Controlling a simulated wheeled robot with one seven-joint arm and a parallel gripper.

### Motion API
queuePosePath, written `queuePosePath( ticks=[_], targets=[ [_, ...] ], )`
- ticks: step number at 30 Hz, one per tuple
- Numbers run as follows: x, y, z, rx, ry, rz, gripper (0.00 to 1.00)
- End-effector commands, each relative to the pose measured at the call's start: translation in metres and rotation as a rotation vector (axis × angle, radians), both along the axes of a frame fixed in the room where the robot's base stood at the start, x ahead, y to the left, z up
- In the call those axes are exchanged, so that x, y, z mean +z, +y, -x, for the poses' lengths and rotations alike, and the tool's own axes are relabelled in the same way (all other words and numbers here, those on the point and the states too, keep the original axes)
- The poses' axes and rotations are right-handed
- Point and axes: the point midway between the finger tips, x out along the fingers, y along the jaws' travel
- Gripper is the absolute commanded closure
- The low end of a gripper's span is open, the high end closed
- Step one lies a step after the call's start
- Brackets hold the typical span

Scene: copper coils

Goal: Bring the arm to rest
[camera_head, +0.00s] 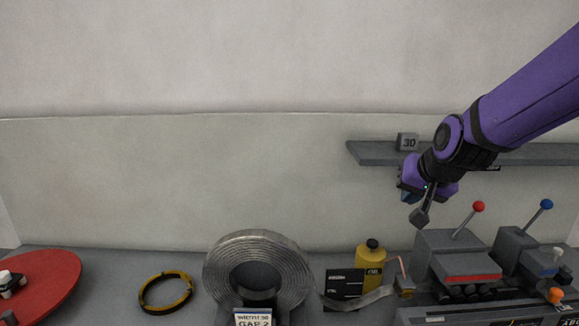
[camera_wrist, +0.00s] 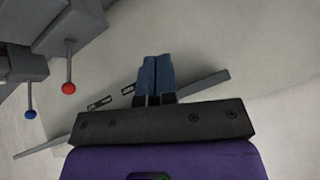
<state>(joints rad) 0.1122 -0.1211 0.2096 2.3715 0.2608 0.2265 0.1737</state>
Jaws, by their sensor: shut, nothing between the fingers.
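My purple arm comes in from the right in the head view. My gripper (camera_head: 419,217) hangs in the air, pointing down, in front of the wall and above the bench, just left of the red-knobbed lever. In the wrist view my gripper (camera_wrist: 154,66) has its two blue-grey fingers side by side, touching, with nothing between them. The red-knobbed lever (camera_head: 479,207) also shows in the wrist view (camera_wrist: 69,88) and stands apart from the fingers.
A shelf (camera_head: 372,153) with a block marked 30 (camera_head: 407,142) is behind my arm. On the bench are a metal coil (camera_head: 219,279), a black-yellow ring (camera_head: 148,303), a yellow bottle (camera_head: 369,261), a grey lever machine (camera_head: 446,256) and a red disc (camera_head: 58,272).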

Motion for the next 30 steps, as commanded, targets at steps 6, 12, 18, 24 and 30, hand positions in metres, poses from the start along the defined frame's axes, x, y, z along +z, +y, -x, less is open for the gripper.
queuePosePath(
  ticks=[6,12,18,24,30],
  targets=[
    [0.036,-0.012,0.069,0.085,0.042,0.091,1.00],
    [0.057,-0.026,0.135,0.150,0.091,0.165,1.00],
    [0.065,-0.042,0.197,0.200,0.141,0.224,1.00],
    [0.066,-0.052,0.234,0.227,0.174,0.253,1.00],
    [0.066,-0.054,0.240,0.233,0.183,0.258,1.00]
  ],
)
